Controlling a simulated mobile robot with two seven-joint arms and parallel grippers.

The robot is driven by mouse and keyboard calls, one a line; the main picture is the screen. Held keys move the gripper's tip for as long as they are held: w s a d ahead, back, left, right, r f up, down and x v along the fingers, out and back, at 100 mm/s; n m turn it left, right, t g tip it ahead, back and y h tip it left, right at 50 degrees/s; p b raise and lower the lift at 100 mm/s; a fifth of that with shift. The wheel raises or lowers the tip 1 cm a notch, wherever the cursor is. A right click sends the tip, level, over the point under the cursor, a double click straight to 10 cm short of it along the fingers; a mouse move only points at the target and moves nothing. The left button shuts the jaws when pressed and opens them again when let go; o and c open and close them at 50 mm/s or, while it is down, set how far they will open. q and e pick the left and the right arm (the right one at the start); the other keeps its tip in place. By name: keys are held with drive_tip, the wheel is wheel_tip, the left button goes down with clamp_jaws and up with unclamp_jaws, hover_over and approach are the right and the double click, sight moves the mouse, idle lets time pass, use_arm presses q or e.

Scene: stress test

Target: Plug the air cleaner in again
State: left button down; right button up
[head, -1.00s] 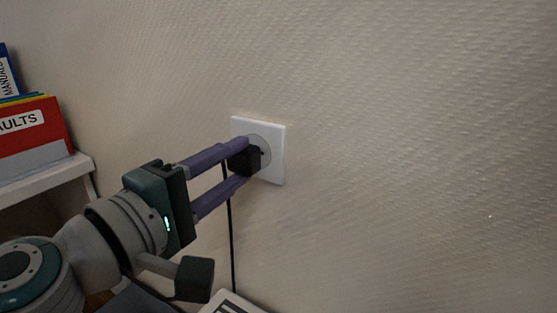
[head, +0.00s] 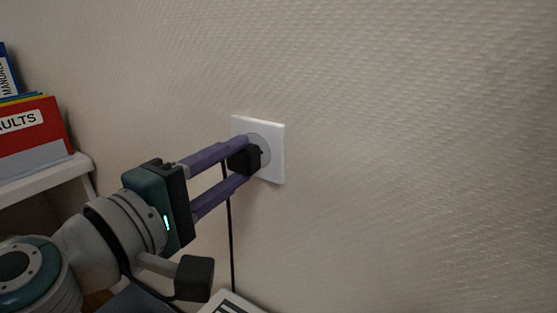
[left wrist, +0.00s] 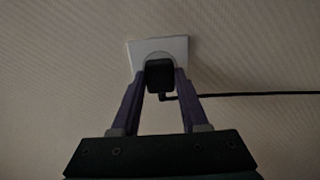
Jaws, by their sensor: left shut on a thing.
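A white square wall socket (head: 276,165) with a round recess is fixed on the wall. The black plug (head: 246,159) is at the recess, held between the purple fingers of my left gripper (head: 243,160). The black cord (head: 231,230) hangs down from the plug along the wall. My left gripper is shut on the plug. My right gripper is not in view.
At the left, a white shelf (head: 50,172) holds a red binder (head: 35,135) and a blue one. Below the socket, the corner of a white thing (head: 232,303) with dark slots shows. The wall (head: 420,150) right of the socket is bare.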

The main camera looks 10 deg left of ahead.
use_arm(q)
drive_tip(key=shift+w+d, duration=0.2)
drive_tip(key=shift+w, duration=0.3)
idle(0.8)
drive_tip(key=shift+c, duration=1.7)
unclamp_jaws()
